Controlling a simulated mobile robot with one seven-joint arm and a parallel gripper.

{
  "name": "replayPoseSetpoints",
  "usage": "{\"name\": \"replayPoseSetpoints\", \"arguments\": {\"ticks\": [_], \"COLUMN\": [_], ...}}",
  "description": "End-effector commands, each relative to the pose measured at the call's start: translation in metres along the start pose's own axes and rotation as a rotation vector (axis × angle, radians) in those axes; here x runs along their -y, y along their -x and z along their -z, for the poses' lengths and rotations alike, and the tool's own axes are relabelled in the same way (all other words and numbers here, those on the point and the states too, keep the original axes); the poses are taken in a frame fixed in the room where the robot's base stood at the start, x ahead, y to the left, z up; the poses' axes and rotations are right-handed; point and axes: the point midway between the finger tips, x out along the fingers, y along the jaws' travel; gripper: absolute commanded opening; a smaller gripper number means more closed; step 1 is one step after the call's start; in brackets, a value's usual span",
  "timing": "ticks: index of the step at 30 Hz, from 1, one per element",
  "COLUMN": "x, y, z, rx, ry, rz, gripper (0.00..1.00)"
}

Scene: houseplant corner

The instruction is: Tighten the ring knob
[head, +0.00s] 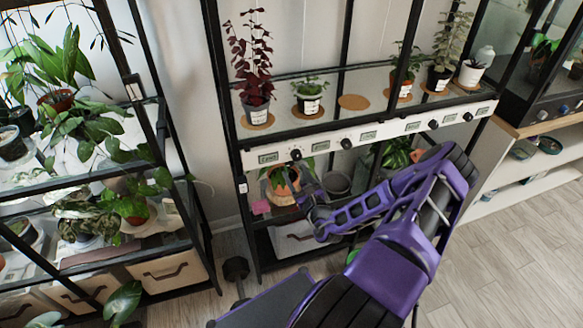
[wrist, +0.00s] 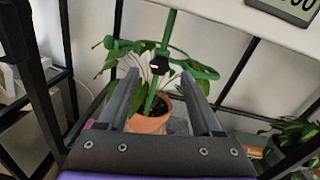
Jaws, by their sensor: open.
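In the wrist view a black knob (wrist: 159,66) sits where a green support ring (wrist: 200,70) meets an upright green stake (wrist: 167,35). The stake stands in a leafy plant in a terracotta pot (wrist: 150,121). My gripper (wrist: 160,76) is open, with one finger on each side of the stake in the picture. The knob appears between and slightly above the fingertips; I cannot tell the depth gap, and no contact is visible. In the head view the potted plant (head: 283,178) is on the lower shelf, with my gripper (head: 302,186) beside it, partly hidden by my arm.
A white rail (head: 367,134) with black knobs and small displays runs above the lower shelf. Black shelf posts (wrist: 48,90) flank the wrist view. A grey pot (head: 337,184) and another leafy plant (head: 394,156) stand right of the terracotta pot.

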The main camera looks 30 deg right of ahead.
Motion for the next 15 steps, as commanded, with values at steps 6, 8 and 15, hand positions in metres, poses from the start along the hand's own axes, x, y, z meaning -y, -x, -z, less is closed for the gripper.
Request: {"name": "replayPoseSetpoints", "arguments": {"ticks": [6, 8, 15], "x": [0.0, -0.001, -0.001], "y": [-0.031, -0.036, -0.041], "z": [0.001, 0.001, 0.0], "rx": [0.0, 0.0, 0.0], "ry": [-0.001, -0.001, -0.001], "rz": [0.0, -0.001, -0.001], "gripper": [0.66, 0.66, 0.66]}}
